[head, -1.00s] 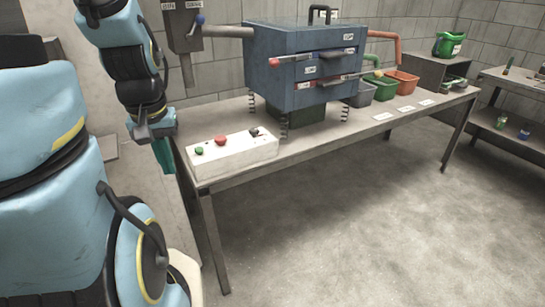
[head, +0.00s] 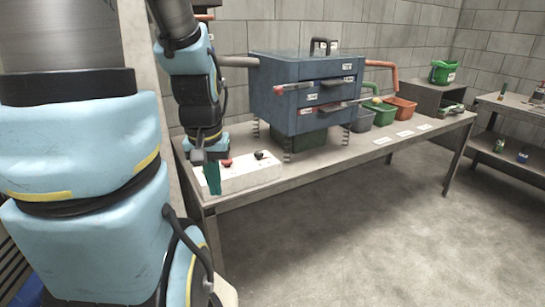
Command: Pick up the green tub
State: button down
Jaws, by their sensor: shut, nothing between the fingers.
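Several green containers are in the head view, and I cannot tell for sure which is the tub. A bright green tub (head: 444,72) with a white label sits on a grey box at the far right end of the long table. A green open bin (head: 380,113) stands on the table among other bins. A darker green bin (head: 311,140) is partly hidden under the blue cabinet. My gripper (head: 212,180), with green fingers, is shut and empty in front of the white button box, far left of these containers.
The white button box (head: 250,178) has red and black controls. The blue cabinet (head: 305,95) on springs stands mid-table, with rods along its front. A grey bin (head: 360,121) and an orange bin (head: 402,107) flank the green bin. Open floor (head: 370,240) lies in front.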

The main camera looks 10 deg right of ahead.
aim_at(386, 114)
jog(key=z, duration=1.1)
jog(key=i+l+z, duration=0.2)
jog(key=z, duration=0.15)
jog(key=i+l+z, duration=0.15)
jog(key=i+z, duration=0.55)
jog(key=i, duration=3.9)
jog(key=i+u, duration=0.25)
jog(key=u, duration=0.15)
jog(key=i+l+u, duration=0.15)
jog(key=u, duration=0.25)
jog(key=i+l+u, duration=0.25)
jog(key=u, duration=3.9)
